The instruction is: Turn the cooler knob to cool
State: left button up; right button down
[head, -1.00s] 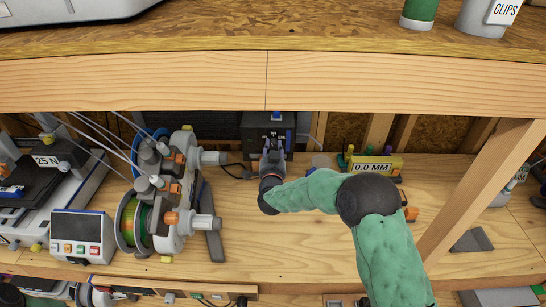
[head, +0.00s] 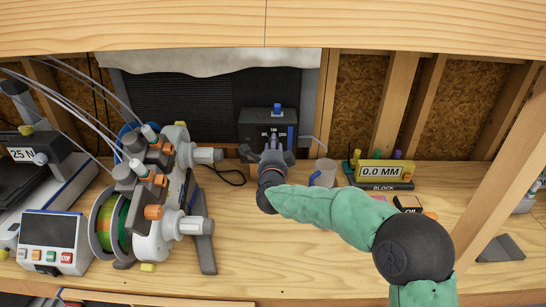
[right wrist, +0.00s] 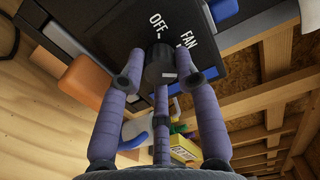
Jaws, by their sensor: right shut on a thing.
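The cooler's dark control box (head: 252,122) stands at the back of the bench in the head view, with small light lettering on its face. In the right wrist view its black panel (right wrist: 118,28) reads OFF and FAN. A dark round knob (right wrist: 160,62) sits below the lettering; I cannot tell for sure which mark it points at. My right gripper (head: 272,148) is at the box front; in the right wrist view its purple-grey fingers (right wrist: 158,78) are closed around the knob. The cool mark is not visible. My left gripper is not in view.
A spool machine (head: 150,205) stands left of my right arm. A grey cup (head: 325,172) and a yellow 0.0 MM gauge block (head: 382,172) are to the right. A wooden beam (head: 250,30) crosses above. The bench front (head: 240,265) is mostly clear.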

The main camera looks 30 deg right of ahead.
jog(key=m, duration=0.2)
jog(key=m+b, duration=0.1)
jog(key=shift+s+d+r+m, duration=0.1)
jog(key=shift+d+r+m, duration=0.15)
jog(key=shift+m, duration=0.75)
jog(key=shift+f, duration=0.1)
jog(key=c, duration=0.9)
grip_release()
jog(key=shift+d+f, duration=0.1)
jog(key=shift+a+f, duration=0.1)
jog(key=shift+a, duration=0.1)
